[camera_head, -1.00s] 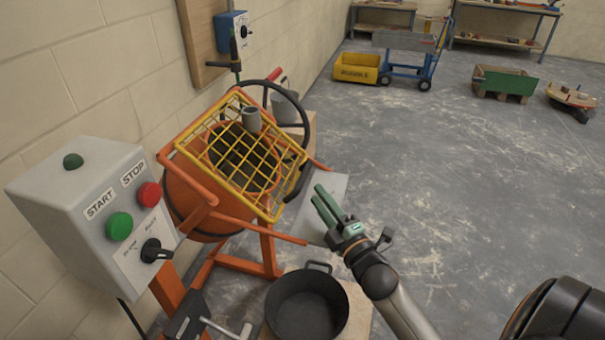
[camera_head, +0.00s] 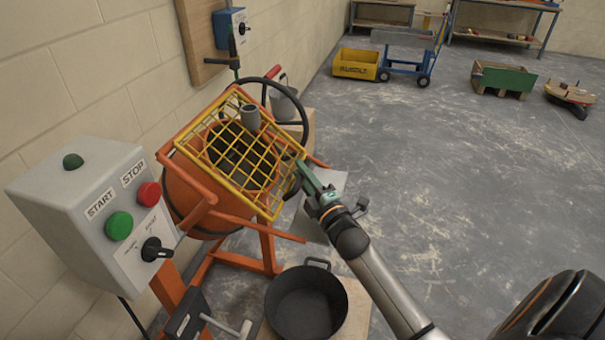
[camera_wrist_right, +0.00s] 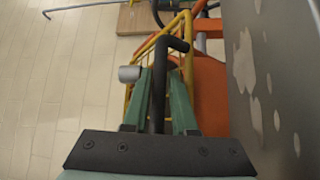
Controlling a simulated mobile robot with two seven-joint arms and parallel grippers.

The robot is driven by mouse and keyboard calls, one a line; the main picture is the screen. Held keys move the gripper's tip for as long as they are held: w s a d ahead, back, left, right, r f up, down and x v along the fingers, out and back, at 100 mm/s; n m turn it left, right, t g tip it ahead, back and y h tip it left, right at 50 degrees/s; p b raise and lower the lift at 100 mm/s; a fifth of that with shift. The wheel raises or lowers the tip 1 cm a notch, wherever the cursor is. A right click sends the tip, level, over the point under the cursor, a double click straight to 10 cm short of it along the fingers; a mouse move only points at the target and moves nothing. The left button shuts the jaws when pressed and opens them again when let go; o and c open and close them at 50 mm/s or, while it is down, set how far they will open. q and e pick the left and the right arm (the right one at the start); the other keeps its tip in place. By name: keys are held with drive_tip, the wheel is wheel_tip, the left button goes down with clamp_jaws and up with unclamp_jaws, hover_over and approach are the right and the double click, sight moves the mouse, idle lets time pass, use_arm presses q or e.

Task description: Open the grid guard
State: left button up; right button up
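The yellow grid guard (camera_head: 243,152) lies tilted over the mouth of the orange mixer drum (camera_head: 183,190). It is down over the opening, and a grey cup-like cylinder (camera_head: 250,117) sits at its upper part. A black handle (camera_head: 291,188) is at the guard's right edge, partly hidden by my right gripper (camera_head: 304,178). In the right wrist view, the green fingers of my right gripper (camera_wrist_right: 160,78) stand apart on either side of a black bar (camera_wrist_right: 158,98); I cannot tell whether they touch it. My left gripper is not in view.
A grey control box (camera_head: 95,205) with green and red buttons stands at the left. A black handwheel (camera_head: 305,118) is behind the guard. The floor to the right is mostly clear.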

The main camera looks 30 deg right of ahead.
clamp_jaws()
idle(1.2)
